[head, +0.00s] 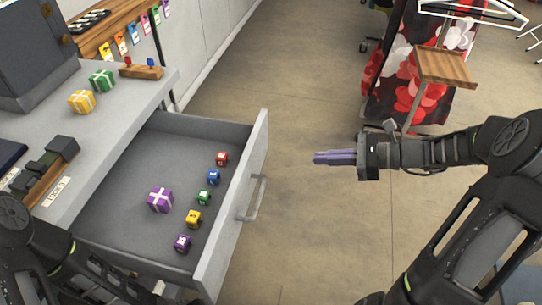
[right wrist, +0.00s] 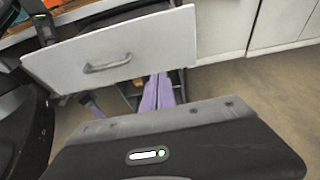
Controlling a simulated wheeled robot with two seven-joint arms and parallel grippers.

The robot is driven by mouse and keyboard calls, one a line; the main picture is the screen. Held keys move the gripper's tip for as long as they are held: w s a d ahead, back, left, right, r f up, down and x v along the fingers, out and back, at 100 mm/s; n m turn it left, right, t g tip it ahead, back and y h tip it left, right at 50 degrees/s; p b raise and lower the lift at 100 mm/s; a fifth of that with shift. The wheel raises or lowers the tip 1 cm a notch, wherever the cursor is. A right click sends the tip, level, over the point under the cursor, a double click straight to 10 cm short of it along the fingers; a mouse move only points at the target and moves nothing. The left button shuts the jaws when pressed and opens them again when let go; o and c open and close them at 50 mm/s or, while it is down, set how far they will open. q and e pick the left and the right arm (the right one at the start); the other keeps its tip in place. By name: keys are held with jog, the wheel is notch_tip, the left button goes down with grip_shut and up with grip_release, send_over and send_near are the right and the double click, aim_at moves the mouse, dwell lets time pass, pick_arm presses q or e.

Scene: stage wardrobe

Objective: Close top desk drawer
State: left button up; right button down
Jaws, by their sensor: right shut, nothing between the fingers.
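The top desk drawer (head: 232,215) is pulled out from the grey desk (head: 120,110). Its front panel faces right and carries a bar handle (head: 256,198). In the right wrist view the drawer front (right wrist: 120,50) shows at the upper left with its handle (right wrist: 107,65). My right gripper (head: 316,158) is shut and empty, with purple fingers pointing left. It is over the floor, to the right of the drawer front and apart from it.
The drawer holds a purple gift box (head: 160,199) and several coloured cubes (head: 194,218). Gift boxes (head: 102,80) and a wooden block with dark pieces (head: 47,168) sit on the desktop. A wooden stand (head: 446,67) is at the upper right. Floor right of the drawer is clear.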

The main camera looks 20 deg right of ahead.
aim_at(259, 158)
jog(key=x, duration=1.3)
jog(key=shift+a+r+b, duration=0.1)
jog(key=shift+r+b, duration=0.2)
jog(key=shift+b, duration=0.05)
jog(key=shift+w+a, duration=0.3)
jog(key=shift+a, duration=0.1)
jog(key=w+a, duration=0.3)
jog(key=a, duration=0.2)
jog(key=w+a+b, duration=0.1)
jog(key=w+a, duration=0.3)
jog(key=a, duration=0.2)
jog(key=w+a+b, duration=0.1)
jog(key=w+a, duration=0.3)
jog(key=a, duration=0.2)
jog(key=shift+a, duration=0.2)
jog(key=w+a, duration=0.1)
jog(key=a, duration=0.2)
jog(key=w+a, duration=0.4)
jog(key=a, duration=0.1)
jog(key=shift+w+a, duration=0.25)
jog(key=shift+a, duration=0.05)
jog(key=shift+r, duration=0.2)
jog(key=shift+a+r, duration=0.1)
